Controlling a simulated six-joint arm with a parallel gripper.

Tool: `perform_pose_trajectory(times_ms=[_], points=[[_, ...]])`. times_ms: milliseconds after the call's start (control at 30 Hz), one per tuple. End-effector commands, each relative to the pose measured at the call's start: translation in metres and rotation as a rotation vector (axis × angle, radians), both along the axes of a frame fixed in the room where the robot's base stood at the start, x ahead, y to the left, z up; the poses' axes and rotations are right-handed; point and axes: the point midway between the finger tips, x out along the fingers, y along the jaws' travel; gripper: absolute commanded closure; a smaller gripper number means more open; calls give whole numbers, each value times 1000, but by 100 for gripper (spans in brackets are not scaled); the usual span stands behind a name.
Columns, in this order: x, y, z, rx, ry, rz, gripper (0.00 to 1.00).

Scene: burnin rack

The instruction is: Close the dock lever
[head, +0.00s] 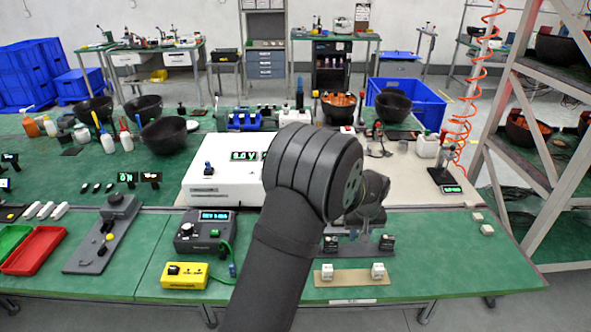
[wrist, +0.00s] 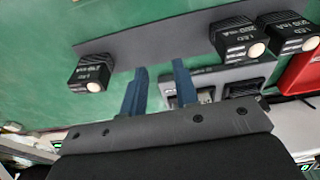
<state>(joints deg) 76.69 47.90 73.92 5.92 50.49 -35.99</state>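My gripper shows in the wrist view (wrist: 158,78) with its two blue fingers apart and nothing visible between their tips. They point toward a dark grey strip (wrist: 145,36) carrying black LED modules: one (wrist: 90,73) left of the fingers and two (wrist: 238,38) to the right. A grey unit with dark rectangular parts (wrist: 240,88) lies just right of the fingers, partly hidden by one finger. I cannot tell whether one of these parts is the dock lever.
The head view shows black modules (head: 386,242), a tan strip with white cubes (head: 350,281), a grey controller (head: 204,231), a yellow meter (head: 185,276) and a grey plate with black parts (head: 92,254). A white instrument (head: 212,181) stands behind.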

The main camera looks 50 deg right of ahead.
Motion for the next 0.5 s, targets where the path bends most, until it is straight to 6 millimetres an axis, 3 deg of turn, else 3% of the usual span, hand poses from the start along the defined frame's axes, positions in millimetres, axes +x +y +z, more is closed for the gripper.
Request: perform_pose_trajectory(times_ms=[33, 133, 500], points=[[1, -2, 1, 0, 1, -4, 83], [6, -11, 5, 1, 6, -28, 100], [50, -75, 49, -4, 57, -288, 100]])
